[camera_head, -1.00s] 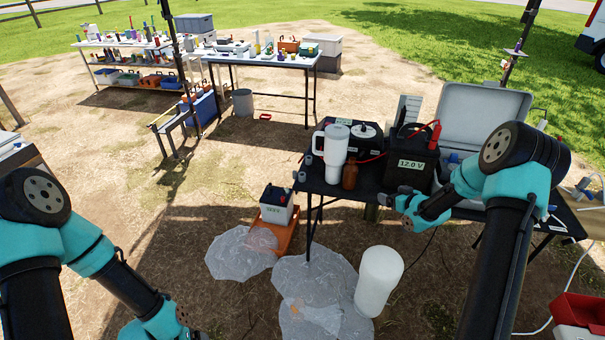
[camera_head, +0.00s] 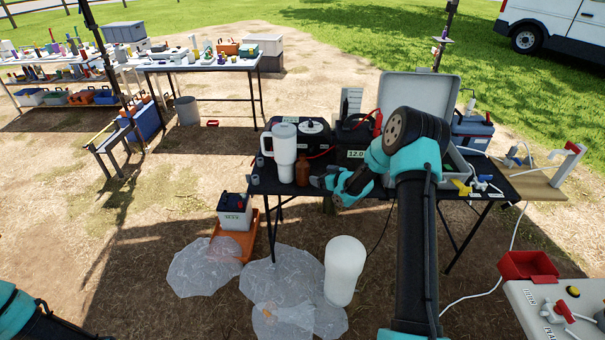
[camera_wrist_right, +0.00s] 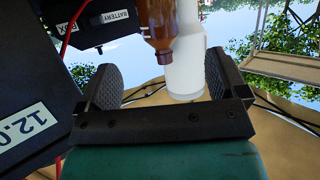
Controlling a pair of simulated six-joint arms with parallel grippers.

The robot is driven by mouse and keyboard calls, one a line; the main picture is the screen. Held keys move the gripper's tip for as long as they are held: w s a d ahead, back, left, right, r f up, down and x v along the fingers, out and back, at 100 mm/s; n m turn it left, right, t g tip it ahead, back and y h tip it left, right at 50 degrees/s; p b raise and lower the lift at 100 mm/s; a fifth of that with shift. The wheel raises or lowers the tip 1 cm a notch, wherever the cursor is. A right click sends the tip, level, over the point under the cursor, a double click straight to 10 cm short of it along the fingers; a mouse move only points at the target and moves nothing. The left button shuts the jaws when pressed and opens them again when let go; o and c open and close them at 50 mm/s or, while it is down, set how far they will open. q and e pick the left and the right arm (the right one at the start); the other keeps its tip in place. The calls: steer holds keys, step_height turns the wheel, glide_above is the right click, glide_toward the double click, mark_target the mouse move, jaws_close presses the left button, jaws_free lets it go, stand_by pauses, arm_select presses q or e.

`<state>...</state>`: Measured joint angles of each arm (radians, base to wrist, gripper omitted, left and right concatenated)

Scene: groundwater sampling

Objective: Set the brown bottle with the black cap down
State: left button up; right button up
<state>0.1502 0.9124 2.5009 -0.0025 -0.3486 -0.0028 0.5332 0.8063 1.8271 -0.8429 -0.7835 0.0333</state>
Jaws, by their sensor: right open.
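The brown bottle (camera_head: 303,171) stands upright on the black table (camera_head: 315,208), beside a white tumbler with a handle (camera_head: 284,150). In the upside-down right wrist view, the brown bottle (camera_wrist_right: 160,22) shows its dark cap (camera_wrist_right: 165,57) pointing down the picture, in front of the white tumbler (camera_wrist_right: 186,65). My right gripper (camera_head: 318,182) is open and just right of the bottle. Its two fingers (camera_wrist_right: 163,78) are spread with nothing between them, and the bottle lies beyond them. Only a piece of my left arm shows at the lower left; its gripper is out of view.
Black boxes, one labelled 12.0 (camera_head: 357,154), and an open grey case (camera_head: 418,95) crowd the table. A white cylinder (camera_head: 344,268), plastic sheets (camera_head: 205,268) and a battery (camera_head: 234,210) on an orange tray lie on the ground. A red bin (camera_head: 527,265) is at right.

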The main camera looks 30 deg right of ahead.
mark_target(307, 170)
steer(key=x, duration=0.6)
steer(key=shift+w, duration=0.3)
steer(key=shift+w+a+f, duration=0.1)
steer(key=shift+r+x, duration=0.2)
steer(key=shift+x, duration=2.3)
steer(key=shift+w, duration=0.1)
steer(key=c, duration=1.2)
